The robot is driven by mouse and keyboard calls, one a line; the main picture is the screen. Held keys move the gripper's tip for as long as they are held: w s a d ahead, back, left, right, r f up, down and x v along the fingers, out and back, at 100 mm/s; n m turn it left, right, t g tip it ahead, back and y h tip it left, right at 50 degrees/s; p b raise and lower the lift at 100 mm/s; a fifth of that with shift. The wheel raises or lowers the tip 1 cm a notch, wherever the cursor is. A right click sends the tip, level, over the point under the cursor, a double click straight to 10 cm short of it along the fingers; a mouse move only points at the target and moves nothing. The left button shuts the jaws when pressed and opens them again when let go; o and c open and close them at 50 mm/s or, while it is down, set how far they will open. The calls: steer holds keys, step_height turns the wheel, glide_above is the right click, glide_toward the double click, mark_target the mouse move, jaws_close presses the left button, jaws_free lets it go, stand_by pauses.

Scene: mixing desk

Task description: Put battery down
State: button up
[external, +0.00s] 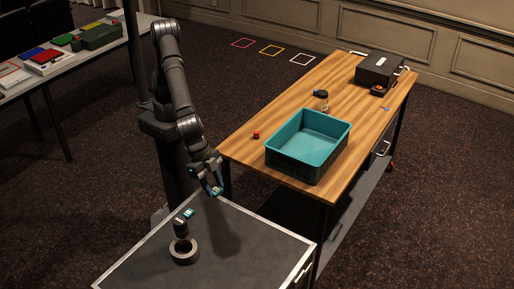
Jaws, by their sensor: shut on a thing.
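My gripper (213,187) points down over the back edge of the dark-topped cart (245,262). It is shut on a small dark and teal thing (218,191), which looks like the battery, mostly hidden by the fingers. The thing appears to be held above the cart top; the exact gap cannot be told. A similar small teal-marked block (188,213) is on the cart, in front and to the left of my gripper.
On the cart, a black cylindrical thing (180,228) stands by a tape roll (184,252). The cart's right side is clear.

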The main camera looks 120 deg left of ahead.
steer(key=s+d+m+h, duration=0.1)
steer(key=s+d+m, duration=0.2)
steer(key=s+d, duration=0.65)
steer(key=s+d+m+g+h, duration=0.1)
steer(key=s+d+m, duration=0.35)
steer(key=s, duration=0.85)
steer(key=s+d+m+h, duration=0.1)
steer(key=s+d, duration=0.9)
steer(key=s, duration=0.1)
glide_above(137, 264)
steer(key=s+a, duration=0.1)
step_height(137, 264, down, 26)
steer(key=shift+r, duration=0.15)
steer(key=shift+f, duration=2.05)
steer(key=shift+f, duration=0.15)
steer(key=o, duration=1)
steer(key=shift+c, duration=0.2)
